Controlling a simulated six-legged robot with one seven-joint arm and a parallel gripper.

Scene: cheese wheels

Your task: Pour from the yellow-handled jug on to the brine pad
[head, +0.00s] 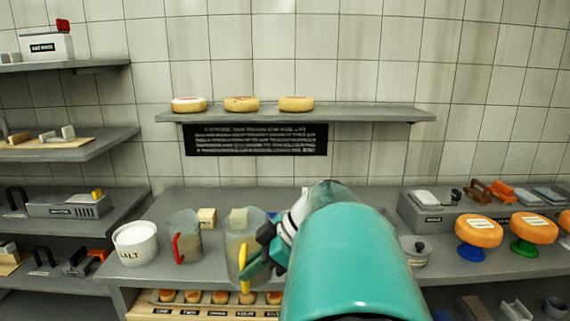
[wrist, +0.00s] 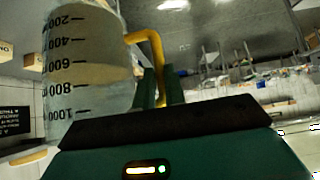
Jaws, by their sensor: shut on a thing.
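The yellow-handled jug (head: 234,240) is clear and stands roughly upright in the head view, left of my arm. Its yellow handle (head: 244,268) faces me. My gripper (head: 262,262) is shut on this handle. In the wrist view the jug (wrist: 85,60) shows a printed scale, and the yellow handle (wrist: 150,42) runs between my gripper's fingers (wrist: 160,88). I cannot tell whether the jug's base touches the counter. I cannot make out a brine pad; my teal arm hides part of the counter.
A red-handled jug (head: 184,238) and a white salt tub (head: 135,243) stand to the left on the counter (head: 150,272). Small pale blocks (head: 207,216) sit behind. Orange cheese wheels on coloured stands (head: 478,232) and a lidded pot (head: 415,250) are at right. A wall shelf (head: 360,116) holds three cheeses.

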